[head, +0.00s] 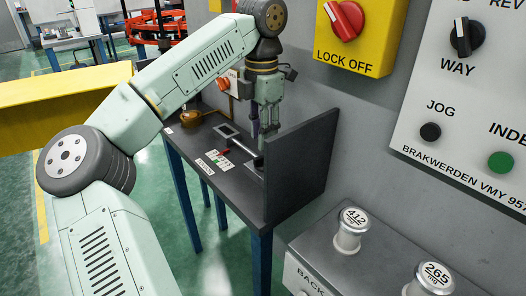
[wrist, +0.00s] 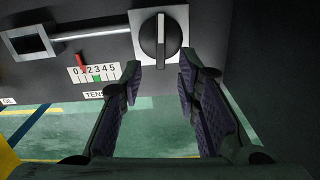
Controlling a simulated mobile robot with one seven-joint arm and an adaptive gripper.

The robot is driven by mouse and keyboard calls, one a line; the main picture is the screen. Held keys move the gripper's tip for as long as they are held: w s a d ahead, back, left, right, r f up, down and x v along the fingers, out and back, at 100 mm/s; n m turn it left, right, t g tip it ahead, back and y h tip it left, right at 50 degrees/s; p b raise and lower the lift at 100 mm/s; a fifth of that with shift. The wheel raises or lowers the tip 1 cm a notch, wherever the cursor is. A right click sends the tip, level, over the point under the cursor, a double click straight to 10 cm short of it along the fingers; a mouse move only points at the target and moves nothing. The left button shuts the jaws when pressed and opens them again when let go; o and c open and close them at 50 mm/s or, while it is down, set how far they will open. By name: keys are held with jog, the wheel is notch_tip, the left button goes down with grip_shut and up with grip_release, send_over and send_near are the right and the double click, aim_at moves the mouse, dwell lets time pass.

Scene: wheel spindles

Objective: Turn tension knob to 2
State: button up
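The tension knob (wrist: 160,36) is black with a pale line and sits on a white plate in the wrist view. Its grip bar stands upright in the picture. Left of it is a white scale (wrist: 94,73) numbered 0 to 5, with a red pointer (wrist: 81,62) near 1 and green marks below the middle numbers. The scale also shows in the head view (head: 213,164). My gripper (wrist: 161,68) is open, its two fingertips apart on either side of the knob's lower end. Contact cannot be told.
The knob is on a dark bench (head: 190,136) with an upright side panel (head: 300,165) close to the right of my gripper. A silver rod (wrist: 92,33) and a square frame (wrist: 30,42) lie left of the knob. A yellow lock-off switch (head: 350,38) is on the wall.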

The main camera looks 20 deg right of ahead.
jog(key=shift+f, duration=2.7)
jog(key=shift+c, duration=0.5)
grip_shut()
